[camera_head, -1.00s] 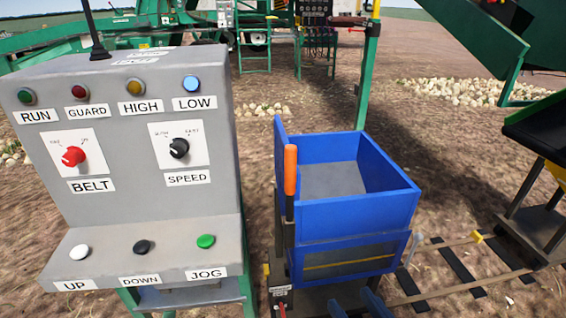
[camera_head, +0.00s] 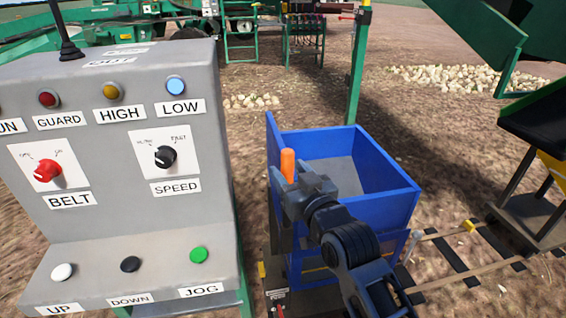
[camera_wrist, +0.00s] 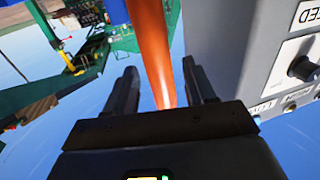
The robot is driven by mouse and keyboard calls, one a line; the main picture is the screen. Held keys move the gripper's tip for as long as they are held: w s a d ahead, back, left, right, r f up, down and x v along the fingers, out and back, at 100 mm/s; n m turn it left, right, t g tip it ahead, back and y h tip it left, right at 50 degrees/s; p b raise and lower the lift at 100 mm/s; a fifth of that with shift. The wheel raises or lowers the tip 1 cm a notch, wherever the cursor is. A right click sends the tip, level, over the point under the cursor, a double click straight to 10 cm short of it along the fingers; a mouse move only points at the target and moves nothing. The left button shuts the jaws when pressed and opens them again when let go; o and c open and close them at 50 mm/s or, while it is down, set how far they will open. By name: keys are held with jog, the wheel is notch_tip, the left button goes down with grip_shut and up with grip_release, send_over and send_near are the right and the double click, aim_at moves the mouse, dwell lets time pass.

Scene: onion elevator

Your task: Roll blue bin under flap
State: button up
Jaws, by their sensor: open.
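The blue bin (camera_head: 395,207) is an open, empty-looking box on a low cart beside the grey control console. An orange upright handle (camera_head: 287,163) rises at its near left corner. My gripper (camera_head: 292,183) is at the handle, and my arm hides much of the bin's front. In the wrist view the orange handle (camera_wrist: 150,55) passes between the two open fingers of my gripper (camera_wrist: 163,90), with gaps showing beside it. The green flap or chute (camera_head: 490,50) hangs at the upper right, apart from the bin.
The grey console (camera_head: 110,180) with knobs and buttons stands close on the left. Rails with dark ties (camera_head: 455,258) run right from the bin toward a dark cart (camera_head: 535,215). A green post (camera_head: 357,80) stands behind the bin. Pale onions (camera_head: 450,78) lie in a heap behind.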

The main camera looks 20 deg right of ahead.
jog(key=shift+w+a, duration=0.1)
jog(key=shift+w, duration=1.65)
grip_shut()
